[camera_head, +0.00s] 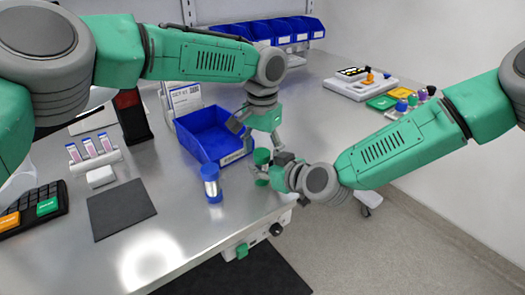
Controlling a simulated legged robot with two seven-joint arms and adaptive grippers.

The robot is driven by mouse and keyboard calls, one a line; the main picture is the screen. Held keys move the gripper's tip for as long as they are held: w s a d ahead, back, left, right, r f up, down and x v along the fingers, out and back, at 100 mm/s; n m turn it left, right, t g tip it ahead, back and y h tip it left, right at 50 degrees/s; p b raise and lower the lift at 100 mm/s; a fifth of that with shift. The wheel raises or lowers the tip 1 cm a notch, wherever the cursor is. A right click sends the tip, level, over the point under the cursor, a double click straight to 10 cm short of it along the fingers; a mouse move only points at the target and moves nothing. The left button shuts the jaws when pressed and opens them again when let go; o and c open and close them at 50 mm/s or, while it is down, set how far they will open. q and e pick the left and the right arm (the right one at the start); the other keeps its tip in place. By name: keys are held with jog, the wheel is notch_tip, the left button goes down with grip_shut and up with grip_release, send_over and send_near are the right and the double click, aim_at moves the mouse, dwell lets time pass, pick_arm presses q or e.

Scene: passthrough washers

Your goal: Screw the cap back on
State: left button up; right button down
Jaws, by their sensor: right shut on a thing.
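A small jar (262,170) with a green cap (262,157) at its top is near the front edge of the bench, partly hidden by my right gripper. My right gripper (268,178) comes in from the right, low, and is shut on the jar. My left gripper (262,146) points down from above, with its fingers spread just over the green cap. I cannot tell whether its fingertips touch the cap, or whether the cap sits level on the jar.
A dark mat (121,208), a tube rack (95,155) and a keypad (33,208) are at left. Blue bins line the back; trays (360,84) lie at right.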

pick_arm(q)
notch_tip(320, 180, up, 12)
dwell(0.7)
jog(key=shift+w+d, duration=0.1)
pick_arm(e)
jog(key=c, duration=1.2)
grip_release()
jog(key=v, duration=1)
jog(key=shift+s+d, duration=0.25)
jog(key=shift+d, duration=0.1)
jog(key=shift+s+d+r, duration=0.25)
jog(key=shift+s+d, duration=0.05)
jog(key=shift+s, duration=0.15)
